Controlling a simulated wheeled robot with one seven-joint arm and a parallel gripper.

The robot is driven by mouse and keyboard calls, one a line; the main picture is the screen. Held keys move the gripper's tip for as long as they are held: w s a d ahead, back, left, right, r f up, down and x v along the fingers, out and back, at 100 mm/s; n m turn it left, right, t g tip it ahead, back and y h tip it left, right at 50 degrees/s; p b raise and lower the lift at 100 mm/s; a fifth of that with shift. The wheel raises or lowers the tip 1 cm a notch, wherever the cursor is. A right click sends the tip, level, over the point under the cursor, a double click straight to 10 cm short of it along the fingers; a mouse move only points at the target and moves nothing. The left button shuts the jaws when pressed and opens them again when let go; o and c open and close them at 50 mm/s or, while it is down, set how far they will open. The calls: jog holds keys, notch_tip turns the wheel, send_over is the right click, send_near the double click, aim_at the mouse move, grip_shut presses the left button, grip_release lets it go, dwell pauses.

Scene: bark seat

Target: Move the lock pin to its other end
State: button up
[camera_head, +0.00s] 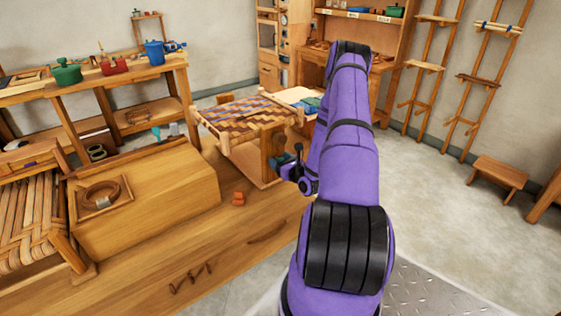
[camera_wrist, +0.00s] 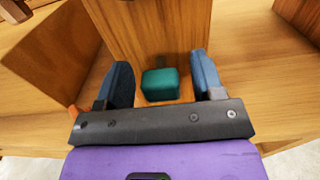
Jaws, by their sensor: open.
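A green, rounded block (camera_wrist: 160,84) lies between my fingers in the wrist view, against a wooden post. It looks like the grip of the lock pin; the rest of a pin cannot be made out. My gripper (camera_wrist: 160,70) is open, with one blue finger on each side of the block and visible gaps between. In the head view my gripper (camera_head: 277,163) is at the near right side of the woven seat frame (camera_head: 239,117). The block cannot be told apart from the fingers there.
The seat frame stands on a wooden bench (camera_head: 150,262). A small orange piece (camera_head: 238,198) lies on the bench left of my gripper. A wooden box (camera_head: 165,195) and a coil in a tray (camera_head: 128,190) are farther left.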

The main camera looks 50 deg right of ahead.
grip_shut()
jog(key=shift+v, duration=1.4)
grip_release()
jog(key=shift+s, duration=0.1)
jog(key=shift+s, duration=0.1)
jog(key=v, duration=1)
jog(key=shift+s, duration=0.3)
